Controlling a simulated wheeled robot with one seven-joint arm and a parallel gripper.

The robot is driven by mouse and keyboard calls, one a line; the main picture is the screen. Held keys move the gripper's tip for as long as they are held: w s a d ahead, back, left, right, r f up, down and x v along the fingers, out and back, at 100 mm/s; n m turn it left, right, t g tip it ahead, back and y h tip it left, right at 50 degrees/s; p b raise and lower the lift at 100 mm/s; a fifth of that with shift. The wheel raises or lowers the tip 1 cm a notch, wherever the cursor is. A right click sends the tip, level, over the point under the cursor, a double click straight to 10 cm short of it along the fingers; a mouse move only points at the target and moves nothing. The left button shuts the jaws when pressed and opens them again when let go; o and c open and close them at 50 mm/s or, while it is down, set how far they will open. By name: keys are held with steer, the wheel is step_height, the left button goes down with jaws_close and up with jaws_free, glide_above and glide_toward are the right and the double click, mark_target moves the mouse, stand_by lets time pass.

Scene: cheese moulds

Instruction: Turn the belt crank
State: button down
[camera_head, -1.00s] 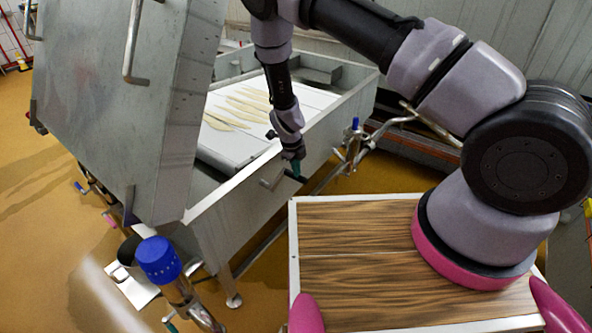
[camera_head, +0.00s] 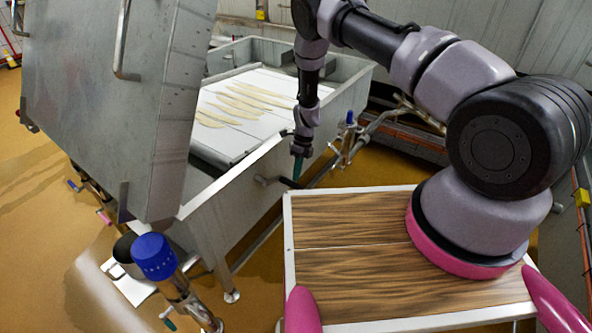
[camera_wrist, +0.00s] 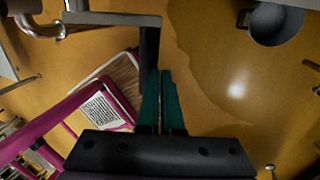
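The belt crank (camera_head: 263,181) sticks out from the near side wall of the metal vat. In the wrist view its grey arm (camera_wrist: 112,18) runs across the top, and its dark handle (camera_wrist: 149,48) points down the picture toward my fingers. My gripper (camera_head: 297,172) points down at the outer end of the handle. Its teal fingers (camera_wrist: 163,76) lie close together with only a thin gap. The left finger overlaps the handle's end in the wrist view. I see no handle clearly between the fingers; contact cannot be told.
The metal vat (camera_head: 228,208) holds a white belt (camera_head: 257,92) with several pale strips. A large tilted metal lid (camera_head: 90,110) stands at left. A blue-capped pipe (camera_head: 155,257) and grey pot (camera_wrist: 274,22) are near the vat. Pipes run right of the crank.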

steer(key=shift+f, duration=0.95)
steer(key=shift+f, duration=0.1)
steer(key=w+d+r, duration=0.6)
steer(key=w+r, duration=0.2)
steer(key=r, duration=0.2)
step_height(320, 180, up, 6)
steer(key=t+h, duration=0.2)
steer(key=t, duration=0.1)
glide_above(291, 183)
step_height(291, 183, down, 14)
steer(key=shift+f, duration=0.1)
steer(key=shift+g, duration=0.3)
